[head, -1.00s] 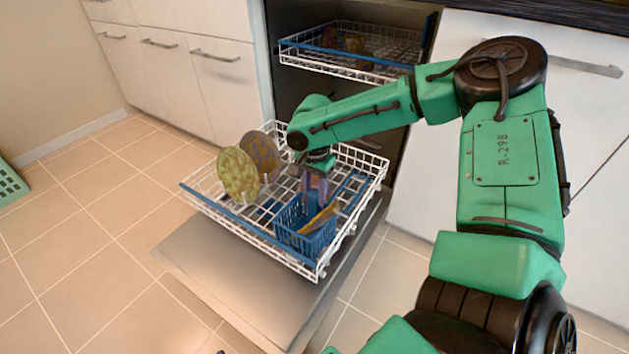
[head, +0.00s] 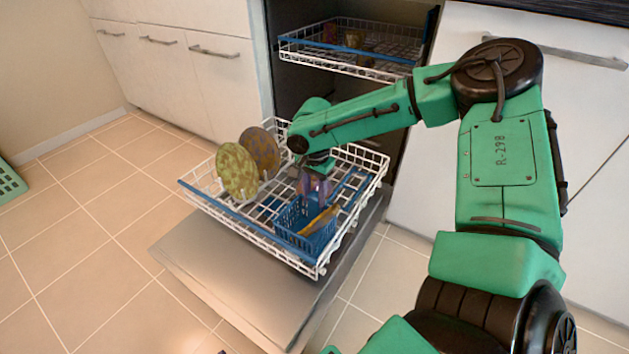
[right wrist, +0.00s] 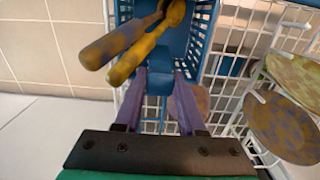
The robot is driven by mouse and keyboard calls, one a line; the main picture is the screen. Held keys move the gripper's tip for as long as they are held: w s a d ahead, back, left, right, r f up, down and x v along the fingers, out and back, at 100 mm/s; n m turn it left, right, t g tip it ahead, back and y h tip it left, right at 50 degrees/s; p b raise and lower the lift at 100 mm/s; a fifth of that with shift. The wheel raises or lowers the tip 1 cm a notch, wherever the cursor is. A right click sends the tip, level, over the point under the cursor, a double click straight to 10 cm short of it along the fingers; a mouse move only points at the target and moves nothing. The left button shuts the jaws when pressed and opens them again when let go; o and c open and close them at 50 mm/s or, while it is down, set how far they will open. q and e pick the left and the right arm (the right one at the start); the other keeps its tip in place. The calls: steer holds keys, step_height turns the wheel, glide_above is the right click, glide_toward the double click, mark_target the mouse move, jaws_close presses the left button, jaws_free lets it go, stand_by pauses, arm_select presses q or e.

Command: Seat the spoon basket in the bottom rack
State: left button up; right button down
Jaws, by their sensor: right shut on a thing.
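The blue spoon basket (head: 304,226) is in the front right part of the white bottom rack (head: 216,203), which is pulled out over the open dishwasher door. Yellowish spoons (head: 320,220) lean in the basket; their handles show in the right wrist view (right wrist: 140,57).
Two mottled plates, one green (head: 237,171) and one brown (head: 260,150), stand in the rack left of the basket. The upper rack (head: 350,50) is partly out above. The open door (head: 215,275) lies below. White cabinets stand either side.

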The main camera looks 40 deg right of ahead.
arm_select(q)
steer(key=shift+f+b, duration=0.45)
arm_select(e)
steer(key=shift+f, duration=0.75)
steer(key=shift+c, duration=2.1)
jaws_free()
arm_select(q)
steer(key=shift+w, duration=0.1)
step_height(320, 180, up, 7)
steer(key=g+p, duration=0.1)
steer(key=p, duration=0.5)
steer(key=shift+m, duration=0.3)
arm_select(e)
step_height(320, 180, up, 15)
arm_select(q)
steer(key=shift+a, duration=0.1)
arm_select(e)
steer(key=shift+f, duration=0.2)
